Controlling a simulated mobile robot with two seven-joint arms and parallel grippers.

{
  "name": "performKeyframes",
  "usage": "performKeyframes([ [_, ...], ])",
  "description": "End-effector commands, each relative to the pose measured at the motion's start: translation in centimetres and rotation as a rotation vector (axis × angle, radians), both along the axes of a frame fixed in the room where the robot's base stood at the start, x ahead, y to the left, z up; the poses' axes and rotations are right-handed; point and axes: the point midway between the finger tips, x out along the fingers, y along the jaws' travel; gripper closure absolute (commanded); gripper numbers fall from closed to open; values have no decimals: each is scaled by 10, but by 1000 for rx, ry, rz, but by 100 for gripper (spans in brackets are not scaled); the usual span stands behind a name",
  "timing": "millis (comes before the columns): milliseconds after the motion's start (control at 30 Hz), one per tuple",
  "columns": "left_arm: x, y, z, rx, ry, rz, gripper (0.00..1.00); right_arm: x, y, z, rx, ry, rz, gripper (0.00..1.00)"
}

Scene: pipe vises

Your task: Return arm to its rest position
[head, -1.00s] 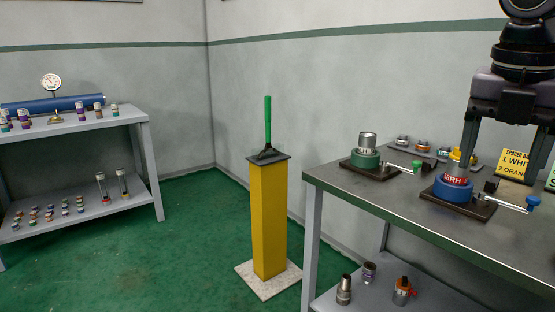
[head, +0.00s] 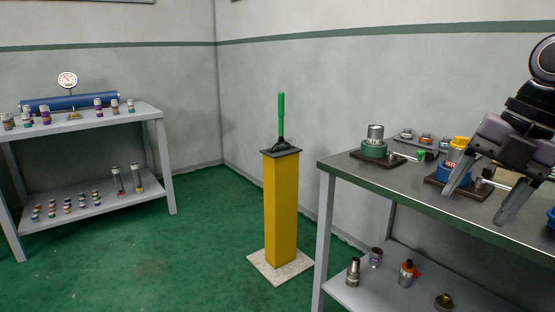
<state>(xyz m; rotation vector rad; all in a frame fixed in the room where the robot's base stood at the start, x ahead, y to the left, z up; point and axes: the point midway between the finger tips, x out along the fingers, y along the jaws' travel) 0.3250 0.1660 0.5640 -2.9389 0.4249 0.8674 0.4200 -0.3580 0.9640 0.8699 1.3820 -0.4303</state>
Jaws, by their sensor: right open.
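My right gripper (head: 478,204) is open at the right side of the head view. Its two grey fingers point down and to the left, in front of the blue vise (head: 438,173) on the workbench. Nothing shows between the fingertips. The blue vise holds a piece with a red label (head: 453,161) and a yellow top (head: 461,142); the fingers and palm hide part of the vise. A green vise (head: 374,150) with a grey metal cylinder (head: 375,133) upright in it stands to the left. My left gripper is not in view.
The workbench (head: 345,172) has a lower shelf with several fittings (head: 407,272). A yellow post (head: 281,210) with a green lever (head: 281,115) stands left of it. A grey shelf rack (head: 150,112) with a blue cylinder (head: 70,102) is at far left. Green floor between is clear.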

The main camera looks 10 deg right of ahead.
Motion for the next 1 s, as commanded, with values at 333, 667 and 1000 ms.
performKeyframes([
  [333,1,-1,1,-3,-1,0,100,18,9,-92,553,-158,-51,30],
  [667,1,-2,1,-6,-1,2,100,24,19,-168,955,-336,-311,30],
  [1000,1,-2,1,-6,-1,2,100,10,34,-255,1186,-437,-753,30],
])
